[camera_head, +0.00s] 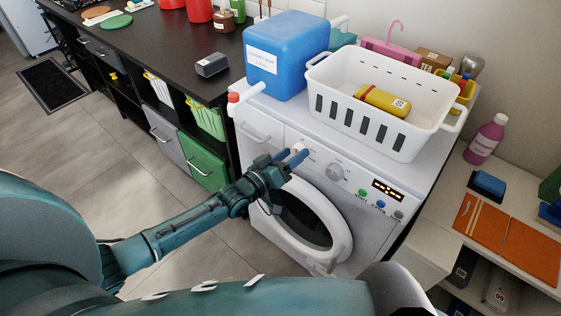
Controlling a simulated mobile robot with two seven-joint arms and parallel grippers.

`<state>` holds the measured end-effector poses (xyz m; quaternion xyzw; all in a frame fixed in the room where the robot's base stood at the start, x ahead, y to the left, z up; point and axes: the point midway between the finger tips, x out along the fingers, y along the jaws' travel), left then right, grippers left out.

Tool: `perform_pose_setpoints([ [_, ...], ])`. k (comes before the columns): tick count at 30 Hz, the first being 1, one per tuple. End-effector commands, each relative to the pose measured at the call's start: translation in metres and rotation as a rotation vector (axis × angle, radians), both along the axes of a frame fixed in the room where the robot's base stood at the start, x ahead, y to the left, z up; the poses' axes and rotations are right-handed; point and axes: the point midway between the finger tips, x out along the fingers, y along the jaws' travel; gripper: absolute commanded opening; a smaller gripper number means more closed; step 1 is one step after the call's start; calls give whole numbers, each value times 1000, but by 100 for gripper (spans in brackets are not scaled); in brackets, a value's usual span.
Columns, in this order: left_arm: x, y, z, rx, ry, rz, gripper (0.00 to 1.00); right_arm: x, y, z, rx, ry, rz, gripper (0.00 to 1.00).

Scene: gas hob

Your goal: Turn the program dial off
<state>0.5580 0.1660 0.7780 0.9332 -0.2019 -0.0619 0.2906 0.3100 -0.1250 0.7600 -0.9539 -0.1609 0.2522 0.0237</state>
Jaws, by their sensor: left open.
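A white washing machine (355,215) stands in the middle, with its round door (345,240) shut. Its front panel carries a grey-white round dial (335,172) with marks around it. A smaller white knob (297,147) sits to the left of it. Which of the two is the program dial is not clear from labels. My left gripper (291,156) is open, its blue fingertips at the panel by the smaller knob, left of the round dial. The fingers partly cover that knob, and I cannot tell whether they touch it. My right gripper is not in view.
A blue detergent jug (285,60) and a white basket (330,85) holding a yellow bottle (382,101) stand on the machine. A display (388,190) and coloured buttons (380,205) lie right of the dial. A dark counter (150,50) is left, a pale shelf (450,210) right.

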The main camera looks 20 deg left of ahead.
Motion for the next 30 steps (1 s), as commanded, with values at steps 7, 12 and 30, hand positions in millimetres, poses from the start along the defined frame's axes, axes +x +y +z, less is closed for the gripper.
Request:
perform_pose_setpoints([
  [7,-39,18,-1,2,4,-1,58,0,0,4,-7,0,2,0],
  [12,-75,33,-1,2,4,-1,58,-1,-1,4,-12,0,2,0],
  [30,-117,54,0,0,1,1,58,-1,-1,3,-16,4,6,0],
])
